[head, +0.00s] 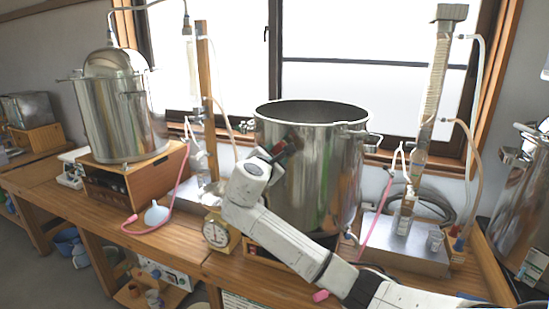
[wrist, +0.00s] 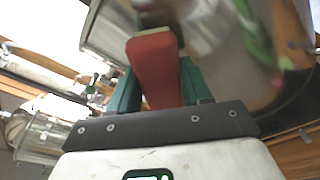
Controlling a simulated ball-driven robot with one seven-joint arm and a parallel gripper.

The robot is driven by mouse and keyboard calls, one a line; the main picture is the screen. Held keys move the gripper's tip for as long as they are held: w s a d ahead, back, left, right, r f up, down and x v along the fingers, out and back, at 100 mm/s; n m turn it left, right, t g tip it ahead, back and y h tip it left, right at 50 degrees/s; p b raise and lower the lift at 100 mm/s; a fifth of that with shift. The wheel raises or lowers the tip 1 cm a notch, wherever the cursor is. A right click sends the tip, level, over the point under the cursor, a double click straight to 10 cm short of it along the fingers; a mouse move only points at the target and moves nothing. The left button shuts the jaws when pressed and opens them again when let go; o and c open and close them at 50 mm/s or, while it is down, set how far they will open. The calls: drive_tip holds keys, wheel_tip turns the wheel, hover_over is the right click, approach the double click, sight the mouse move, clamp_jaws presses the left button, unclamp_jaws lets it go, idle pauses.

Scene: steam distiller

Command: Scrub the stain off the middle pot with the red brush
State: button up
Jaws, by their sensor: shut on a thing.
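The middle pot (head: 325,180) is a large, open, shiny metal pot near the window. My gripper (head: 281,150) is at the upper left front of its wall. In the wrist view its green fingers (wrist: 157,90) are shut on the red brush (wrist: 153,68), whose red handle points away from the wrist. A curved metal wall (wrist: 225,65) fills the view beyond the brush. I cannot tell whether the brush head touches the pot. No stain can be made out clearly; the wall carries blurred reflections, and my arm hides part of the pot's front.
Another metal pot (head: 125,110) stands on a wooden box at left, and a third (head: 525,205) is at far right. A dial scale (head: 217,232) and a pale funnel (head: 156,213) are left of my arm. Glass columns with hoses flank the middle pot.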

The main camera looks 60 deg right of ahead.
drive_tip(key=shift+x, duration=1.1)
drive_tip(key=shift+s+r, duration=0.2)
